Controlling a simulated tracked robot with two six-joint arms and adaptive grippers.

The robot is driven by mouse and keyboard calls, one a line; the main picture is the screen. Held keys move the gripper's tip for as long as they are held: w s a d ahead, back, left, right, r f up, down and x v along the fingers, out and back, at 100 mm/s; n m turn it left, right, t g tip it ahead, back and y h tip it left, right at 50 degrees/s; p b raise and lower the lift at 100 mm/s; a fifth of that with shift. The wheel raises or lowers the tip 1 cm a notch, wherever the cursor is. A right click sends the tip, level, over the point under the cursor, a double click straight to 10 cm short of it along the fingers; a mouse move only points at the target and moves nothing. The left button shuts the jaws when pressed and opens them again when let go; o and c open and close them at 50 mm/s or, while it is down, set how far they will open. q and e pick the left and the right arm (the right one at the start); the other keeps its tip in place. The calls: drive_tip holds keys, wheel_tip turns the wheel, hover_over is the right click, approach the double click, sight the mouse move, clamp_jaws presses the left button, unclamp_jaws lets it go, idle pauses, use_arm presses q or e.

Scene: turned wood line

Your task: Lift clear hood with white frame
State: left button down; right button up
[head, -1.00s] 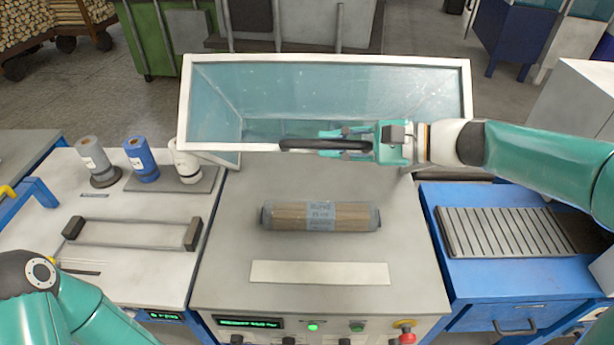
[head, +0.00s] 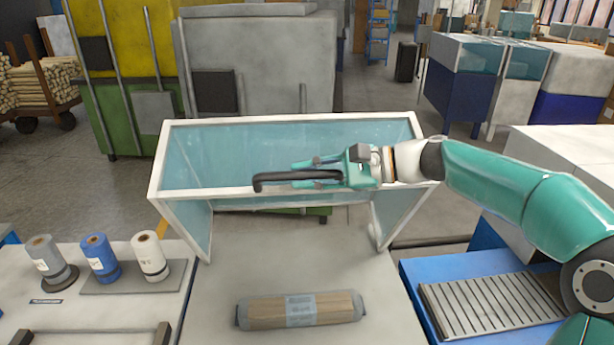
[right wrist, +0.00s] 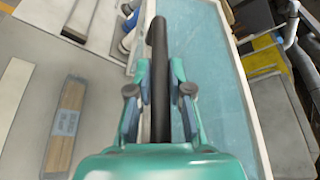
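The clear hood with the white frame (head: 292,121) stands raised and tilted above the back of the grey machine top in the head view. Its bluish clear panel also shows in the right wrist view (right wrist: 215,60). A dark bar handle (head: 264,183) runs along its near edge. My right gripper (head: 300,174) has its fingers on both sides of the handle and is shut on it; the handle also shows between the fingers in the right wrist view (right wrist: 159,40). My left gripper is not in view.
A clear-wrapped bundle of wood (head: 270,312) lies on the machine top below the hood; it also shows in the right wrist view (right wrist: 66,125). Several rolls stand at left, including a blue one (head: 100,258). A blue bench with a slatted plate (head: 490,305) is at right.

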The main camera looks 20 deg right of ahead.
drive_tip(key=o, duration=0.4)
drive_tip(key=shift+w+d+f, duration=0.1)
drive_tip(key=shift+d+f, duration=0.1)
drive_tip(key=shift+d, duration=0.05)
drive_tip(key=shift+a+r, duration=0.1)
drive_tip(key=shift+a, duration=0.15)
drive_tip(key=shift+s+d+r, duration=0.1)
drive_tip(key=shift+s+d, duration=0.15)
drive_tip(key=shift+d, duration=0.3)
drive_tip(key=v, duration=1)
drive_tip(key=shift+s+d, duration=0.25)
drive_tip(key=shift+d, duration=0.05)
